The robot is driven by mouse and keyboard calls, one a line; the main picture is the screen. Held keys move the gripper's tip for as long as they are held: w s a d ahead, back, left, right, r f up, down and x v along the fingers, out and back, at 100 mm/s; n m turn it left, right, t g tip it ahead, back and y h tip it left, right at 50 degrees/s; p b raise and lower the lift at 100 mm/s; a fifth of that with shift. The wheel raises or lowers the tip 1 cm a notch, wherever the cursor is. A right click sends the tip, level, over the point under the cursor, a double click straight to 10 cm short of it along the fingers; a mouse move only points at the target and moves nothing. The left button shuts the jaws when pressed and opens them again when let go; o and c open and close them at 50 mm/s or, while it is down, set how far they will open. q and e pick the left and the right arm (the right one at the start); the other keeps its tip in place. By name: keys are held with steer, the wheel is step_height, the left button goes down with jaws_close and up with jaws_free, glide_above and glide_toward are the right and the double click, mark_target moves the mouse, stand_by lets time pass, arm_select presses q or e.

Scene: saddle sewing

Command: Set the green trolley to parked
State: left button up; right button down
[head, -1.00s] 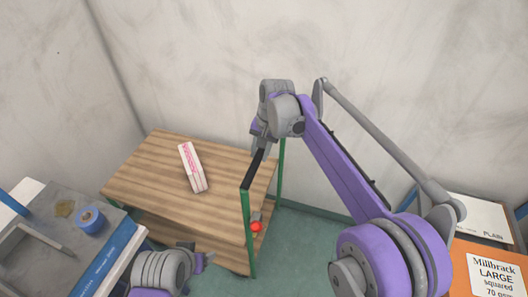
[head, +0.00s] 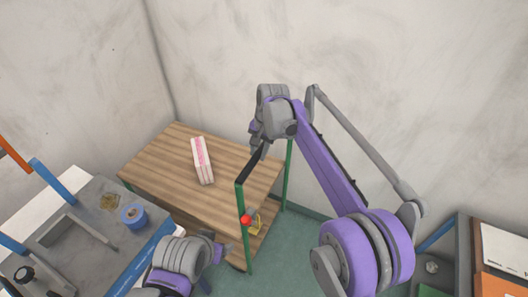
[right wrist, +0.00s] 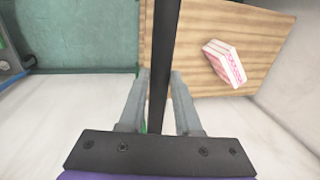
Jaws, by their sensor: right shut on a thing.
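The green trolley has a striped wooden top (head: 165,160), green posts and a black handle bar (head: 250,166) at its near right end. It stands close to the pale walls. My right gripper (head: 260,147) is shut on the handle bar; in the right wrist view the bar (right wrist: 165,50) runs between the two fingers (right wrist: 158,95). A red knob (head: 246,219) with a yellow part beside it sits low near the handle-end post. My left gripper (head: 217,248) is low in the head view, in front of the trolley; its jaw opening is unclear.
A pink and white block (head: 202,161) lies on the trolley top. A grey bench (head: 85,240) with a blue tape roll (head: 133,216) stands at left. A shelf unit (head: 465,250) is at right. Green floor (head: 285,245) shows between trolley and shelf.

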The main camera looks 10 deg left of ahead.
steer(key=shift+a+r, duration=0.1)
steer(key=shift+a, duration=0.1)
steer(key=c, duration=0.6)
jaws_free()
steer(key=shift+w+a, duration=0.1)
steer(key=shift+a, duration=0.05)
steer(key=shift+d+r, duration=0.1)
steer(key=shift+d, duration=0.1)
steer(key=r, duration=0.3)
steer(key=d+r, duration=0.1)
steer(key=r, duration=0.6)
steer(key=shift+s+d+r+p, duration=0.15)
steer(key=shift+s+d+p, duration=0.15)
steer(key=shift+d+p, duration=0.1)
